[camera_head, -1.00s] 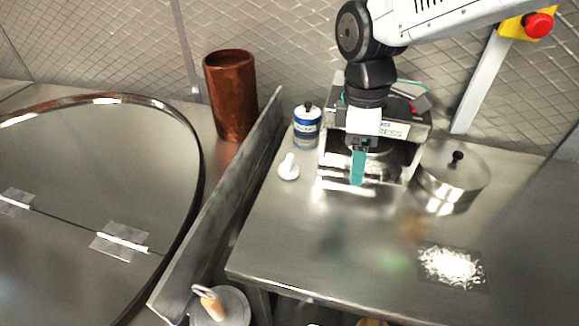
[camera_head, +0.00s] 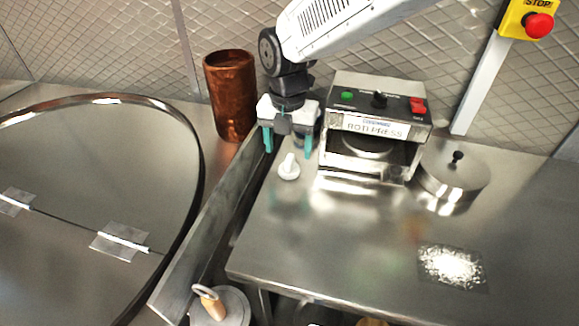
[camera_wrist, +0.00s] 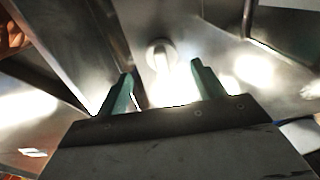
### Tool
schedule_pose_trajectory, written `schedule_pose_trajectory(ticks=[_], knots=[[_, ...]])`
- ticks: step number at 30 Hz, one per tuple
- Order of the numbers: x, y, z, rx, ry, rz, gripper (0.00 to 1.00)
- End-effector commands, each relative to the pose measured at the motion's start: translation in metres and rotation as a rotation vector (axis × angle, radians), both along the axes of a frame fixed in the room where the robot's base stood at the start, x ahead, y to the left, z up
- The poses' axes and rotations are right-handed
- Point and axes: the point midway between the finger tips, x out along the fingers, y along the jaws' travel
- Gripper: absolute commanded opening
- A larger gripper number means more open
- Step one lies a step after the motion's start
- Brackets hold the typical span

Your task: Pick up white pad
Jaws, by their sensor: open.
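The white pad (camera_head: 288,171) is a small round disc with an upright knob-like handle, standing on the steel counter left of the press. It also shows in the wrist view (camera_wrist: 157,47), beyond the fingertips and roughly centred between them. My gripper (camera_head: 288,146) is open and empty, its green fingers pointing down. In the head view it appears just behind and above the pad. In the wrist view the open fingers (camera_wrist: 163,82) show bare counter between them. I cannot tell whether either finger touches anything.
A sloping metal divider (camera_head: 222,205) runs close on the left, with a copper cylinder (camera_head: 231,95) behind it. The roti press (camera_head: 375,125) stands close on the right, then a round steel lid (camera_head: 452,178). The counter in front of the pad is clear.

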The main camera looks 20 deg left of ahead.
Motion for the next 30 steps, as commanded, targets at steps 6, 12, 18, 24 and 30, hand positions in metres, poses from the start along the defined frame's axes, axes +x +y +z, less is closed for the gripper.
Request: schedule_pose_trajectory(ticks=[6, 12, 18, 24, 30], knots=[[-0.001, -0.003, -0.034, -0.002, 0.002, -0.001, 0.68], [-0.001, -0.002, -0.045, 0.0, 0.0, -0.001, 0.68], [-0.001, -0.002, -0.045, 0.0, 0.0, -0.001, 0.6], [-0.001, -0.002, -0.045, 0.0, 0.0, -0.001, 0.2], [-0.001, -0.002, -0.045, -0.001, 0.001, -0.001, 0.2]])
